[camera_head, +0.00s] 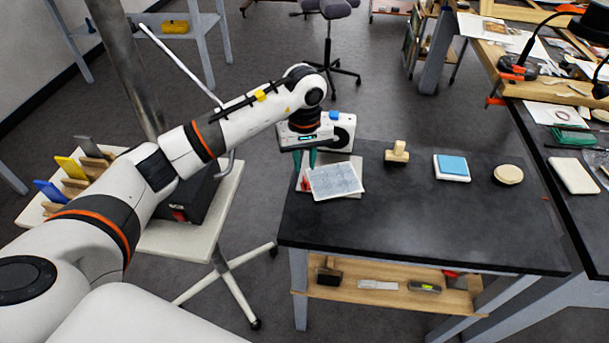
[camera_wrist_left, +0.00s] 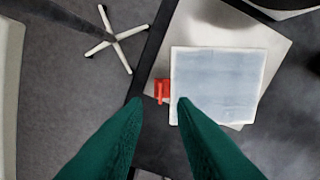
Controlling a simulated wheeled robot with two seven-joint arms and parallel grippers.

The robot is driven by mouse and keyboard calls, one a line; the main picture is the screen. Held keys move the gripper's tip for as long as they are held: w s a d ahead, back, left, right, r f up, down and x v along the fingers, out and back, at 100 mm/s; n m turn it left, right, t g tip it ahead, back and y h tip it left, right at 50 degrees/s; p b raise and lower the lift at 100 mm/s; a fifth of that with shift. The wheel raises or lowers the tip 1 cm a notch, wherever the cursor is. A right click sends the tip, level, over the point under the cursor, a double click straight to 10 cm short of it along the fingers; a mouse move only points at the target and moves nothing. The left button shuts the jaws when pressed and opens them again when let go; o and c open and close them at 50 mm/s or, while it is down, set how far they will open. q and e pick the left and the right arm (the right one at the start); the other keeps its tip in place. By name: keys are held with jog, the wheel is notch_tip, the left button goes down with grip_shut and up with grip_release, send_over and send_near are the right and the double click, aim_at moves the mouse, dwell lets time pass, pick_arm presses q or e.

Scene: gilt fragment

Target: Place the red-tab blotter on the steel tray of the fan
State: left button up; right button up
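The blotter (camera_head: 336,181) is a flat pale grey-blue sheet with a white border and a red tab (camera_wrist_left: 162,91) on its left edge. It appears to lie flat over the light steel tray (camera_wrist_left: 192,30), turned slightly against it. Tray edges show around it. The tray is in front of the white fan (camera_head: 343,133), which is partly hidden by my wrist. My left gripper (camera_head: 306,166) points down at the tab side. In the wrist view its green fingers (camera_wrist_left: 161,100) are apart, with the tab between the tips and gaps on both sides. My right gripper is not in view.
The black table (camera_head: 420,220) also holds a wooden-handled block (camera_head: 397,152), a blue-topped pad (camera_head: 452,167) and a round wooden piece (camera_head: 508,174). Its front is clear. A side stand (camera_head: 215,222) with coloured upright pieces is at left. A cluttered bench is at right.

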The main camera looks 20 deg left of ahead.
pick_arm(q)
notch_tip(320, 180, up, 6)
jog(key=b, duration=0.1)
jog(key=shift+r, duration=0.2)
dwell(0.4)
